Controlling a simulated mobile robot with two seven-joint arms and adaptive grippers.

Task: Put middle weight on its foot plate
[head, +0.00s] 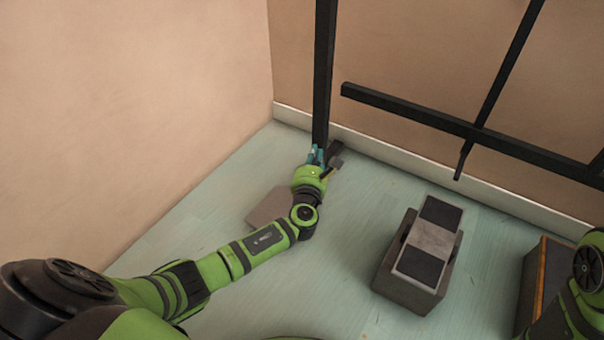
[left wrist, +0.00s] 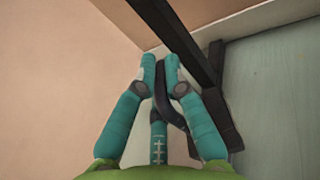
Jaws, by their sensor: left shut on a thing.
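My left gripper (head: 317,153) is at the foot of the black upright post, near the wall corner. In the left wrist view its teal fingers (left wrist: 160,62) are shut on a dark curved piece (left wrist: 169,105), like a strap or handle. I cannot tell whether this is part of the middle weight; the gripper and arm hide much of it. A flat grey plate (head: 267,208) lies on the floor left of my left wrist, partly hidden by it. I cannot tell whether it is the foot plate. My right gripper is out of view.
The black post (head: 324,70) stands close to my left gripper, with dark foot bars (left wrist: 216,105) beside it. A black crossbar (head: 410,112) spans the right. A grey box with a two-pad top (head: 430,242) and a dark orange-edged box (head: 542,290) stand right. Floor between is clear.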

